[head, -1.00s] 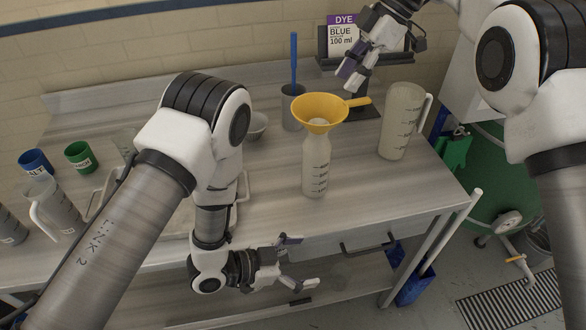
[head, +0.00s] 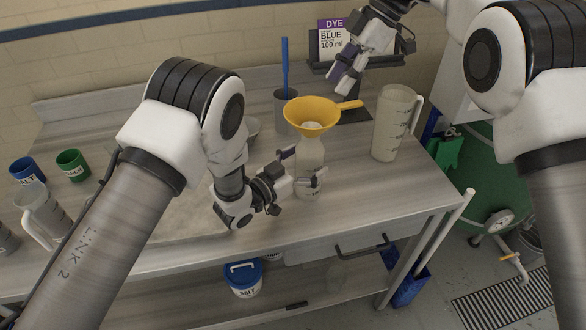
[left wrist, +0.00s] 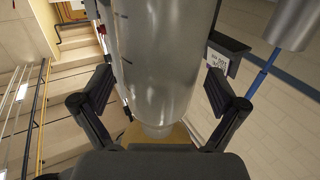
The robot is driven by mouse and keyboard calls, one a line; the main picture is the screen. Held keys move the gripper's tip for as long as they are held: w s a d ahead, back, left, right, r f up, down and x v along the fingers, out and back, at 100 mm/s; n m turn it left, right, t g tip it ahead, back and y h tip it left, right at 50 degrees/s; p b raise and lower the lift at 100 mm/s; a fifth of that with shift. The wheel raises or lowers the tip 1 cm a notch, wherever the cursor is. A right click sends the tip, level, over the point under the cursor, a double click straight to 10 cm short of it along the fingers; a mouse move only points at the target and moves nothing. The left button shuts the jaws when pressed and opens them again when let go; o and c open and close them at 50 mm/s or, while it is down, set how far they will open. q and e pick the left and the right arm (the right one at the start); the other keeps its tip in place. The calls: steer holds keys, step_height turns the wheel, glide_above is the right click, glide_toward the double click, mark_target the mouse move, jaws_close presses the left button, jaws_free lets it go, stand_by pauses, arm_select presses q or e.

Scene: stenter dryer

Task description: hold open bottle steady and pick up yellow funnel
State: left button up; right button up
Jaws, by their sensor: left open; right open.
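The open bottle (head: 311,153) is translucent with dark graduation marks and stands upright on the bench. The yellow funnel (head: 312,113) sits in its mouth, its handle pointing right. My left gripper (head: 303,168) is open at the bottle's lower body, with fingers on either side of it. In the left wrist view the bottle (left wrist: 165,60) fills the space between the open fingers, and part of the yellow funnel (left wrist: 160,134) shows beyond it. Contact cannot be told. My right gripper (head: 342,82) is open and empty, above and right of the funnel, near its handle.
A clear measuring jug (head: 394,125) stands right of the bottle. A grey cup (head: 288,113) with a blue stick is behind left. The dye sign (head: 338,42) stands behind. Blue (head: 27,170) and green (head: 72,165) cups are at left. A salt bucket (head: 243,280) is on the lower shelf.

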arm_select(q)
steer(key=shift+w+d, duration=0.4)
steer(key=shift+s+a, duration=0.1)
steer(key=c, duration=1.6)
steer(key=shift+o, duration=0.2)
